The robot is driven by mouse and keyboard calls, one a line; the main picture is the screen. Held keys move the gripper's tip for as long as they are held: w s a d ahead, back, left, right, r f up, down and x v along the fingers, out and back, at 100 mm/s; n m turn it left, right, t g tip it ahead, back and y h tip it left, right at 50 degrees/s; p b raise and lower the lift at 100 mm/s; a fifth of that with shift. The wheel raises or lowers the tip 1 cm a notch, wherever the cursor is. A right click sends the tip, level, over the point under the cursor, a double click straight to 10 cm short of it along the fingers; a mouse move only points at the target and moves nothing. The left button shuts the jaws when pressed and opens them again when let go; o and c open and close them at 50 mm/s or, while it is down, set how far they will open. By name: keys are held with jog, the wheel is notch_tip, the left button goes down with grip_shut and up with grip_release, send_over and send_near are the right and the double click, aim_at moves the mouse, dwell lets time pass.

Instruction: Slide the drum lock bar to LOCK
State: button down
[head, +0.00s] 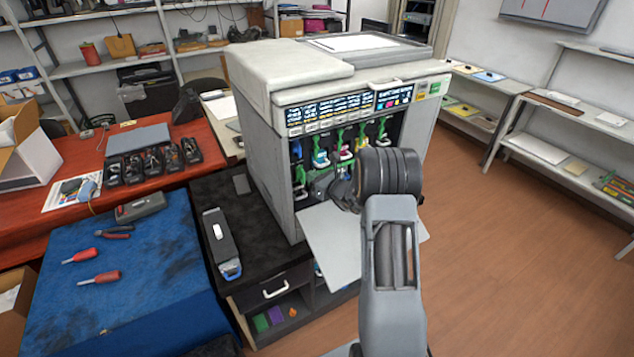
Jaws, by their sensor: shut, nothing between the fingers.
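The printer (345,75) stands in the middle with its front open and its pale front door (335,238) folded down. My gripper (322,186) is at the lower part of the open bay, partly hidden by my dark wrist. It is shut and empty. I cannot tell whether it touches anything inside.
The printer stands on a black cabinet (212,192) with a dark cartridge-like unit (221,243) lying left of it. A blue mat (150,265) with red screwdrivers is at the left. The red table (185,140) behind holds several black cartridges. The wooden floor at the right is clear.

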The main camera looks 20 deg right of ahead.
jog(key=shift+w+a, duration=0.1)
jog(key=shift+a, duration=0.05)
dwell(0.4)
jog(key=shift+a+b, duration=0.35)
jog(key=shift+a, duration=0.55)
jog(key=v, duration=0.7)
jog(key=shift+s+a+f+b, duration=0.2)
jog(key=shift+s+f+b, duration=0.1)
jog(key=shift+f+b, duration=0.1)
